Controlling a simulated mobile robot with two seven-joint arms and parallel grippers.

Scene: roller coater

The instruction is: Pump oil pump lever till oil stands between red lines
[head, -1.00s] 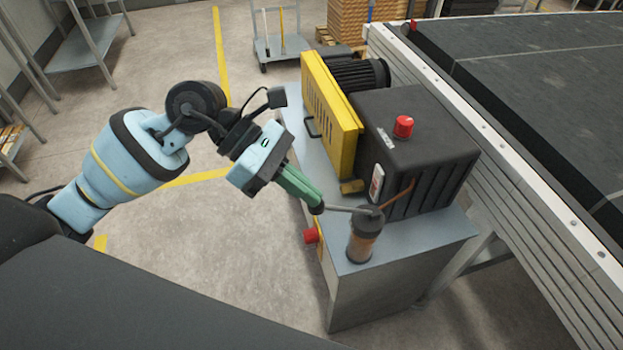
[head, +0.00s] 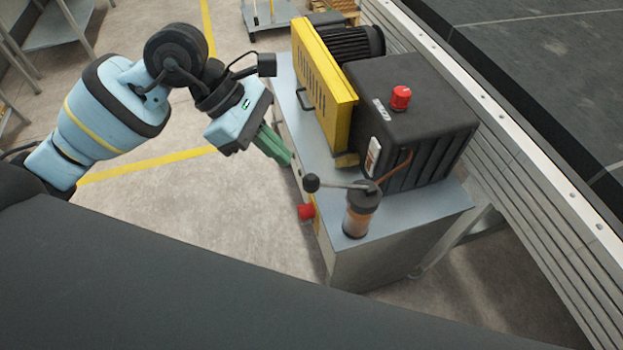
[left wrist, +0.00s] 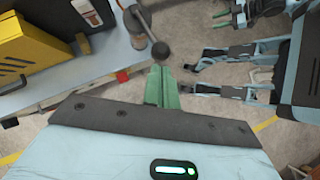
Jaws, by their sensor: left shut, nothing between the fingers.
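The oil pump (head: 358,215), a small cylinder with a dark cap and brownish body, stands upright at the near end of the machine's grey top. Its lever (head: 345,184) points left and ends in a dark ball knob (head: 312,183). The knob also shows in the left wrist view (left wrist: 160,52), just beyond the fingertips. My left gripper (head: 287,161), with green fingers, is shut and empty, up and left of the knob and apart from it in the head view. A white gauge with a red mark (head: 373,157) sits on the dark housing; its oil level and lines are too small to read.
The dark housing (head: 420,110) with a red cap (head: 401,97) and a yellow guard (head: 322,90) stand on the machine cabinet. A red button (head: 305,212) sticks out of its left side. A long conveyor frame (head: 520,150) runs on the right. Floor left of the cabinet is clear.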

